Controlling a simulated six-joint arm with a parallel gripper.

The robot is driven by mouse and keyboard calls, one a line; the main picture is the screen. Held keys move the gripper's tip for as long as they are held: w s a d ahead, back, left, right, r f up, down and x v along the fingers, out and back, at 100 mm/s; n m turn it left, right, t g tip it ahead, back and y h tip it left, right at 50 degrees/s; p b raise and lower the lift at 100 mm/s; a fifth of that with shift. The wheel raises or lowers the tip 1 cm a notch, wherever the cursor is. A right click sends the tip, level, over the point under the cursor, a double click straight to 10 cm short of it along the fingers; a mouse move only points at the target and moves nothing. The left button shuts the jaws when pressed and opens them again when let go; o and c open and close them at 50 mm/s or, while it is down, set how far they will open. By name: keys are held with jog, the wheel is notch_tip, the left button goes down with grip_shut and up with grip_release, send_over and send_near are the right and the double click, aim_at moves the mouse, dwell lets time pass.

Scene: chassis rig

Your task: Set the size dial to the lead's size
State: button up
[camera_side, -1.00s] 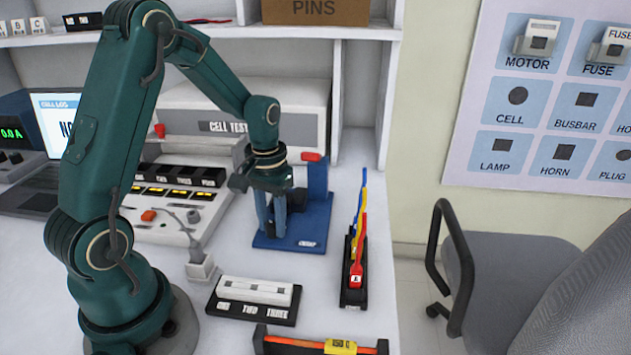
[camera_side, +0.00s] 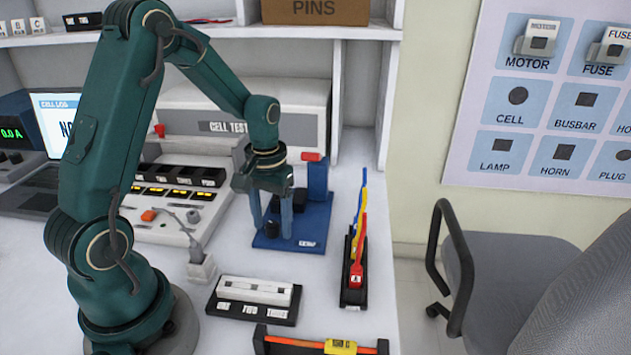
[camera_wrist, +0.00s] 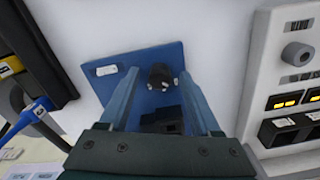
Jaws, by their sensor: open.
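The blue crimping press (camera_side: 315,222) stands on the bench with a red-tipped handle at the top. The size dial is a black knob (camera_wrist: 160,76) with pale marks around it on the press's blue base (camera_wrist: 105,90). In the side view the dial (camera_side: 272,230) shows low between my fingers. My gripper (camera_side: 271,214) points down over it, open and empty, one finger on each side of the dial. I cannot tell whether the fingers touch it. Red, yellow and blue leads (camera_side: 357,250) stand in a black rack; the label on the red one is too small to read.
A cell tester (camera_side: 235,128) stands behind the press, with a grey panel of dark modules (camera_side: 165,195) at its left. A black block with white labels (camera_side: 255,302) and a tray holding an orange lead (camera_side: 305,345) lie in front. Bare bench lies between them.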

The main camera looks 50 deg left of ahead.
aim_at(273, 224)
jog(key=shift+r, duration=2.6)
